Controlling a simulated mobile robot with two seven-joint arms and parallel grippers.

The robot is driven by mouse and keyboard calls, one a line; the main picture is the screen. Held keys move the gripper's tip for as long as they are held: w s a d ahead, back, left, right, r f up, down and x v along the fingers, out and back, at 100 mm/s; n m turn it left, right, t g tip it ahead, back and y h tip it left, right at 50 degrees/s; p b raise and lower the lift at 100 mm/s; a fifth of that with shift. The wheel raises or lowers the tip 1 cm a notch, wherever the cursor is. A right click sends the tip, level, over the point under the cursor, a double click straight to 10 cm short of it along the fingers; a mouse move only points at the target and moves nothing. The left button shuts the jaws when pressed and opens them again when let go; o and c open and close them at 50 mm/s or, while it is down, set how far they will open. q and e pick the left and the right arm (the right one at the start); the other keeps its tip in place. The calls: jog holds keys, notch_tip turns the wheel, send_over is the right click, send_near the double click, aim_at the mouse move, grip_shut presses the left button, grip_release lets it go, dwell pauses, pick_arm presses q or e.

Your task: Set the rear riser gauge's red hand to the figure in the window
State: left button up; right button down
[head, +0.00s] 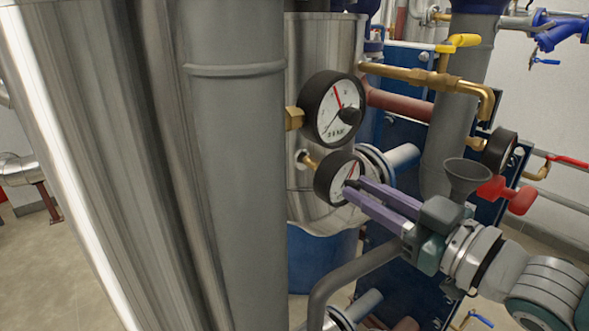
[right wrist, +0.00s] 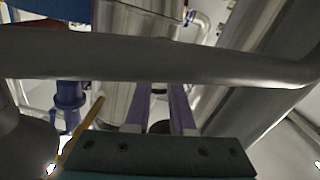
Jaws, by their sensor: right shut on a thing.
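Two round white-faced gauges with black rims and red hands sit on brass stems. The upper gauge (head: 332,100) has a black knob (head: 349,116) and small dark marks low on its dial, too small to read. The lower gauge (head: 329,177) is partly covered by my right gripper (head: 349,189). Its purple fingers are shut at the lower right of the dial, on what seems to be the lower gauge's knob, hidden by the fingertips. In the right wrist view, the fingers (right wrist: 162,105) run up behind a grey pipe, which hides their tips. My left gripper is not in view.
A wide grey pipe (head: 240,180) stands left of the gauges. A bent grey pipe (head: 350,272) passes under my right gripper, and a grey pipe (right wrist: 120,57) crosses the right wrist view. A dark funnel (head: 467,176), red handle (head: 507,195) and third gauge (head: 499,151) are at right.

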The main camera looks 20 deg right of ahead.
jog(key=shift+m, duration=0.8)
jog(key=c, duration=1)
grip_release()
jog(key=shift+c, duration=0.2)
jog(key=v, duration=1)
